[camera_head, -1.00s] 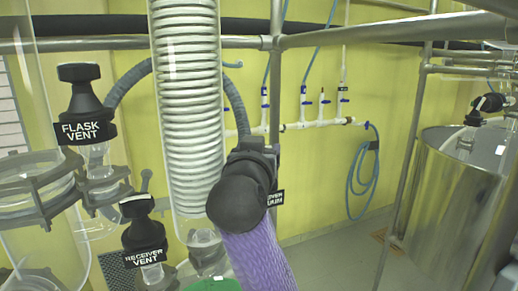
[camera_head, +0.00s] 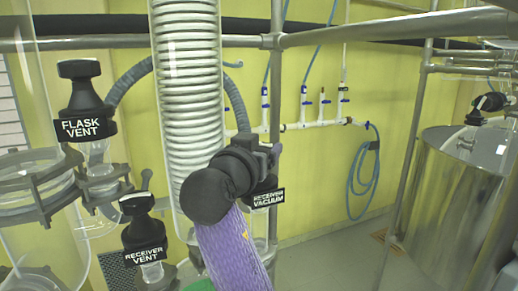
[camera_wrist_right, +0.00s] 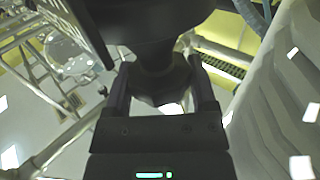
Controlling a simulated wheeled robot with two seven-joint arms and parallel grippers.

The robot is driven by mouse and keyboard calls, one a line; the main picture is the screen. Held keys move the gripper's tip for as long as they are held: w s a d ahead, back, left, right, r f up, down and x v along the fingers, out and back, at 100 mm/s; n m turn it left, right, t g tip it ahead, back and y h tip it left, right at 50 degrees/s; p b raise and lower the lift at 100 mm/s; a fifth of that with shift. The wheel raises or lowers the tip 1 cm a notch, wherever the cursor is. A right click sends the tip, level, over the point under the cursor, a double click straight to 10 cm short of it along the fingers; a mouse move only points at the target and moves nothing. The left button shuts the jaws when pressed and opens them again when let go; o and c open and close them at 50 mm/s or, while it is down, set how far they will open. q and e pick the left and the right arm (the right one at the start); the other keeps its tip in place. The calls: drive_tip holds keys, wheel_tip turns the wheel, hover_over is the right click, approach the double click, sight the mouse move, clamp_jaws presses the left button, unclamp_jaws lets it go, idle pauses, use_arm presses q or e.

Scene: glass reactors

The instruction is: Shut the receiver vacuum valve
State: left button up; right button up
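The receiver vacuum valve (camera_head: 268,198) is in the middle of the head view, its black label facing me. Its handle is mostly hidden by my right gripper (camera_head: 268,156). The right arm comes up from the bottom in a purple sleeve, its black wrist tilted left of the valve. In the right wrist view the gripper's two fingers (camera_wrist_right: 160,85) stand on either side of the dark valve handle (camera_wrist_right: 160,55) and appear shut on it. The exact contact is in shadow. My left gripper is not in view.
The receiver vent valve (camera_head: 144,236) and flask vent valve (camera_head: 86,110) stand to the left. A coiled glass condenser (camera_head: 186,100) rises just left of the gripper. Metal frame poles (camera_head: 275,80) run behind. A steel vessel (camera_head: 455,190) stands at the right.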

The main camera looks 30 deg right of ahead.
drive_tip(key=shift+o, duration=1.6)
drive_tip(key=shift+s+d, duration=0.1)
